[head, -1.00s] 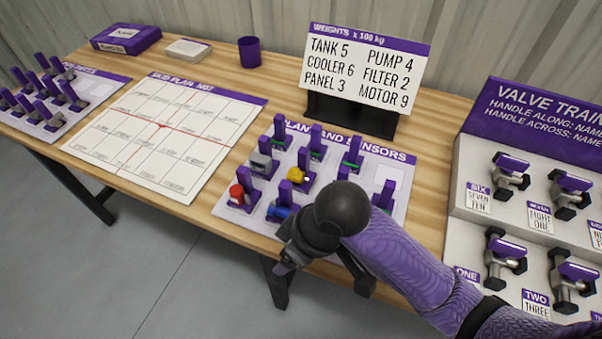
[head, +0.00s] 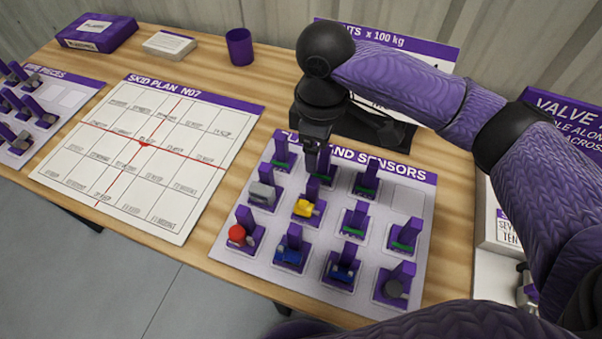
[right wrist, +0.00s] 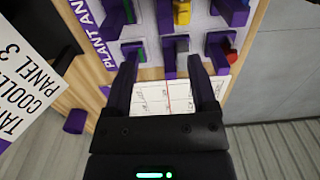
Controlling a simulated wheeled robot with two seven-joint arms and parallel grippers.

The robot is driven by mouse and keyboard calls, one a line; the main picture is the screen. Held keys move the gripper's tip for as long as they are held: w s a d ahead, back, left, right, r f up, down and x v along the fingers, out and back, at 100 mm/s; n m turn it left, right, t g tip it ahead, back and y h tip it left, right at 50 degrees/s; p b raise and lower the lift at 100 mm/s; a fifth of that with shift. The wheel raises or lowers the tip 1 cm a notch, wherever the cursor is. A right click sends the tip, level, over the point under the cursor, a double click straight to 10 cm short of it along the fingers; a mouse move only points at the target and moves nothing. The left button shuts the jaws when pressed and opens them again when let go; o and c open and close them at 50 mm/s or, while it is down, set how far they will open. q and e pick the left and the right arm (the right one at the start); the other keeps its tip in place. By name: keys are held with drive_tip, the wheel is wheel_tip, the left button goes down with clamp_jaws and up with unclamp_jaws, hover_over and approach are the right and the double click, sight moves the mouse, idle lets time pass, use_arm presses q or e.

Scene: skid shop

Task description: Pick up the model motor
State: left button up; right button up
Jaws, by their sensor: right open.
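The plant and sensors board (head: 405,281) holds several small models, each with an upright purple handle. I cannot tell which is the motor. My right gripper (head: 314,165) points down over the back left of the board. In the right wrist view its fingers (right wrist: 163,62) are apart and empty, with the grey model (right wrist: 178,45) and a green one (right wrist: 135,51) beyond them. My left gripper is out of view.
The skid plan sheet (head: 150,165) lies left of the board, clear of objects. A purple cup (head: 239,47), a purple box (head: 97,32) and a card stack (head: 170,44) stand behind. The weights sign (head: 440,55) is partly hidden by my arm.

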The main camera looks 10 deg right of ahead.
sight(313, 182)
drive_tip(key=f+b, duration=0.1)
drive_tip(key=f, duration=0.2)
drive_tip(key=f+b, duration=0.2)
drive_tip(key=f, duration=0.1)
drive_tip(key=f+b, duration=0.1)
drive_tip(key=f, duration=0.3)
drive_tip(key=shift+s+a+b, duration=0.3)
drive_tip(key=shift+s+b, duration=0.05)
drive_tip(key=shift+b, duration=0.05)
drive_tip(key=shift+r, duration=0.15)
drive_tip(key=shift+c, duration=0.9)
drive_tip(key=c, duration=0.7)
clamp_jaws()
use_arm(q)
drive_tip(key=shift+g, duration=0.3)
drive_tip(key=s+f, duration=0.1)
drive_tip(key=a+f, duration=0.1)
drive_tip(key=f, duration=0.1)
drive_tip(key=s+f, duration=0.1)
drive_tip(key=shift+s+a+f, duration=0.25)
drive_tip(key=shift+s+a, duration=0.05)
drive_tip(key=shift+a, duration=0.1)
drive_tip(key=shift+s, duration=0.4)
